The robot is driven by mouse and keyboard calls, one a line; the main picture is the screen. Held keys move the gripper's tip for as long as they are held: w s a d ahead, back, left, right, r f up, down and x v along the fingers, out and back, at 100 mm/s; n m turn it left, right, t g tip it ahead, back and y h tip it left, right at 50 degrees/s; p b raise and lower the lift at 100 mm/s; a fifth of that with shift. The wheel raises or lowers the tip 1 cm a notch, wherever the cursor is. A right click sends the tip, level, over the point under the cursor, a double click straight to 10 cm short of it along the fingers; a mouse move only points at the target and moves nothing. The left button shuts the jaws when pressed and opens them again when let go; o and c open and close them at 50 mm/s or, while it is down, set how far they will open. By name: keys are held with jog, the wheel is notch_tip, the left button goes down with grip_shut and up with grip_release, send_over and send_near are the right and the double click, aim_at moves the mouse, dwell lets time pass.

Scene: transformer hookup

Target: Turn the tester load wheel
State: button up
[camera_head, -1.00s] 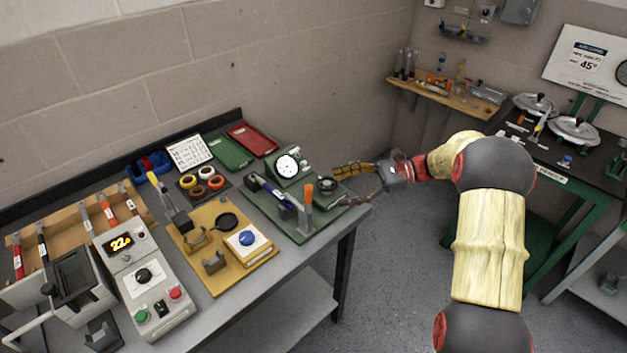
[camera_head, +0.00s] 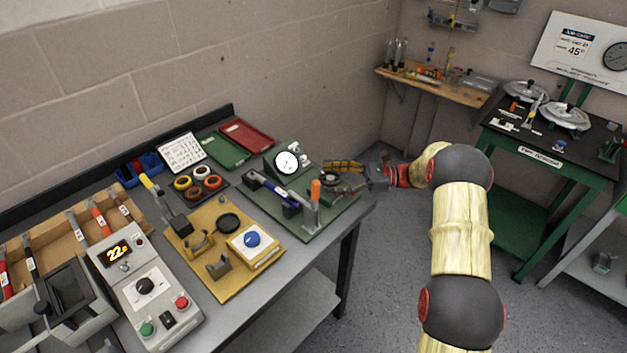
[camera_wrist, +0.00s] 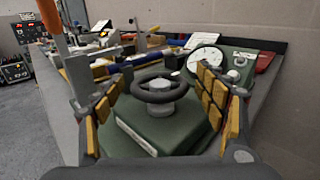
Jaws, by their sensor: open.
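The tester load wheel (camera_wrist: 159,89) is a small dark ring on a grey hub. It sits on a green block on the tester (camera_head: 322,212), a green base plate at the right end of the bench. In the wrist view the wheel lies between the two yellow-padded fingers of my gripper (camera_wrist: 162,108), which is open with a gap on both sides. In the head view my gripper (camera_head: 347,174) reaches in from the right at the wheel, and its fingers partly hide the wheel. The tester's white dial gauge (camera_head: 287,162) stands behind the wheel.
A yellow board (camera_head: 207,285) with fixtures and a grey control box (camera_head: 146,287) lie further left. The bench's right edge is close; open floor lies beyond it.

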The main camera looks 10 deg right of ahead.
jog(key=a, duration=0.3)
jog(key=a+b, duration=0.1)
jog(key=shift+w+a, duration=0.4)
jog(key=c, duration=0.3)
jog(key=c, duration=1)
jog(key=shift+c, duration=0.4)
